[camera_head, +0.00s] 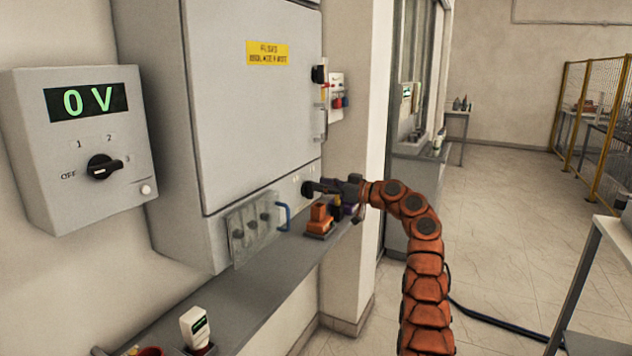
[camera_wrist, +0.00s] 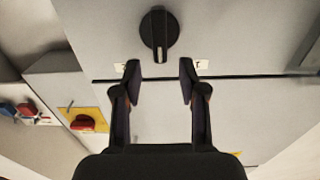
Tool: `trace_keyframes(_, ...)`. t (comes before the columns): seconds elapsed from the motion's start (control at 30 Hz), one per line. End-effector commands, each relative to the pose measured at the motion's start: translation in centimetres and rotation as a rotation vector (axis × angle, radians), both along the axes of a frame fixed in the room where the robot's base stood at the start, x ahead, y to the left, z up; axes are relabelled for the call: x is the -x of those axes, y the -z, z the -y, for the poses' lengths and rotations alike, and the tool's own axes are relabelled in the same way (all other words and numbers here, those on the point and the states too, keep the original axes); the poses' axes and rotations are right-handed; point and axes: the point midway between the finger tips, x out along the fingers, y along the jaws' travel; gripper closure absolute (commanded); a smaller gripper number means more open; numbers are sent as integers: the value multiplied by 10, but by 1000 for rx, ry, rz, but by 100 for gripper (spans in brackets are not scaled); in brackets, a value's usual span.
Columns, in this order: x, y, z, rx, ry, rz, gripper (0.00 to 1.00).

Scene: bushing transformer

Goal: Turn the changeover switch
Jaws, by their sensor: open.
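A round black rotary knob (camera_wrist: 158,36) with a raised grip bar sits on a grey panel in the wrist view. Its bar stands upright in that picture. Small pale labels flank it, partly behind my fingertips. My gripper (camera_wrist: 160,76) is open and empty; its two fingers point at the knob, one to each side of its centre line, with the tips just below it in the picture.
A meter box (camera_head: 85,150) at left reads 0 V and has its own black selector (camera_head: 104,168). A clear cover with a blue handle (camera_head: 284,217) juts out below the cabinet. An orange device (camera_head: 320,219) stands on the ledge under my gripper.

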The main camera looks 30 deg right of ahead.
Motion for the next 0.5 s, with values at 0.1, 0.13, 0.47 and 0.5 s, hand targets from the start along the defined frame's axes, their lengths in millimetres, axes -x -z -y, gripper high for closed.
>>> trace_keyframes(0.1,-12,-2,-7,0,-2,0,58)
trace_keyframes(0.13,-14,-2,-9,0,-2,0,58)
trace_keyframes(0.47,-22,0,-13,2,2,0,58)
trace_keyframes(0.5,-22,0,-13,2,2,0,58)
